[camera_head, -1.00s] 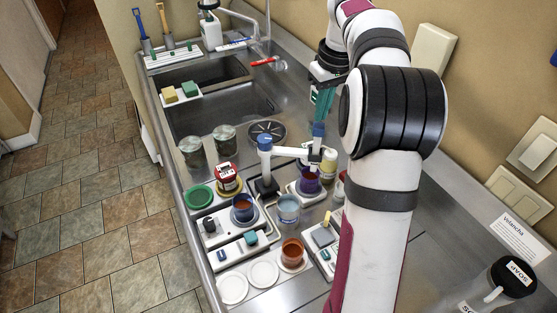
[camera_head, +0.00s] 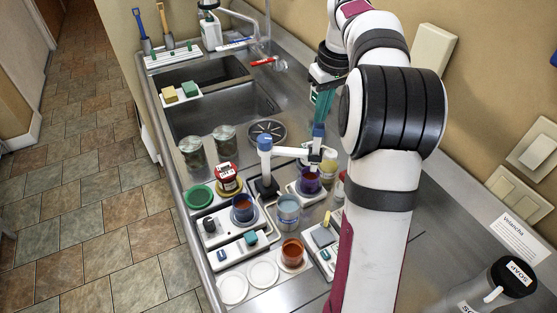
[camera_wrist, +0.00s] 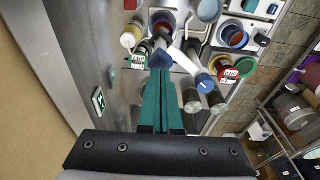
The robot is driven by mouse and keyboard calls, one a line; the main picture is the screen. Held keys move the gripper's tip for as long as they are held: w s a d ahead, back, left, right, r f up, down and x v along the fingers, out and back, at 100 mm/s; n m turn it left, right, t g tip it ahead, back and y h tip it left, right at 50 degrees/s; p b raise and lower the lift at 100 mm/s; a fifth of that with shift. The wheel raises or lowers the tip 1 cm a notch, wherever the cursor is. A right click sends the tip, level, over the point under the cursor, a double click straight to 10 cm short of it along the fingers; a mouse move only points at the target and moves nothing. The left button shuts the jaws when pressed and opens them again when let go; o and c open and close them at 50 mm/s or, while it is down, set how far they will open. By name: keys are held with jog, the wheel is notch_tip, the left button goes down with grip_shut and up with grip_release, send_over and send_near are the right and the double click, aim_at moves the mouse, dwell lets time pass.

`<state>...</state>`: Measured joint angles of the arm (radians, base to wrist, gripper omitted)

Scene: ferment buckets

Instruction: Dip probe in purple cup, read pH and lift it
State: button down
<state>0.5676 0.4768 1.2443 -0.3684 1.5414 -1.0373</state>
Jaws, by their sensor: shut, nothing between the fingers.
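The purple cup (camera_head: 309,184) stands upright on a small light base right of the counter's middle; in the wrist view it shows as a purple rim (camera_wrist: 163,20). A white swing arm on a black-footed stand (camera_head: 265,165) reaches over it. The probe's blue cap (camera_head: 318,131) rises from the arm's end, above the cup, and also shows in the wrist view (camera_wrist: 162,60). My gripper (camera_head: 320,117) points down with its teal fingers shut and empty, right over the cap. In the wrist view the fingertips (camera_wrist: 161,76) overlap the cap; contact is unclear. The probe's lower tip is hidden.
A blue cup (camera_head: 242,209), a light-blue can (camera_head: 288,210) and an orange cup (camera_head: 292,252) stand in front. A pale yellow bottle (camera_head: 329,171) is close behind the purple cup. Two jars (camera_head: 224,138) stand by the sink (camera_head: 222,107). White lids lie at the front.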

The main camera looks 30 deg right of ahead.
aim_at(321, 127)
jog(key=shift+f, duration=3.25)
jog(key=shift+r, duration=2.5)
jog(key=shift+a+r, duration=0.1)
jog(key=shift+a, duration=0.05)
jog(key=s+a+r+m, duration=0.15)
jog(key=s+a, duration=0.45)
jog(key=a, duration=0.6)
jog(key=s+a+f+m+g+y, duration=0.1)
jog(key=s+a+f+m, duration=0.1)
jog(key=s+a, duration=0.5)
jog(key=s+a+f+m+g, duration=0.1)
jog(key=s+a+f, duration=0.3)
jog(key=s+a, duration=0.4)
jog(key=s+m, duration=0.1)
jog(key=s, duration=0.6)
jog(key=shift+y, duration=0.4)
jog(key=shift+f, duration=0.1)
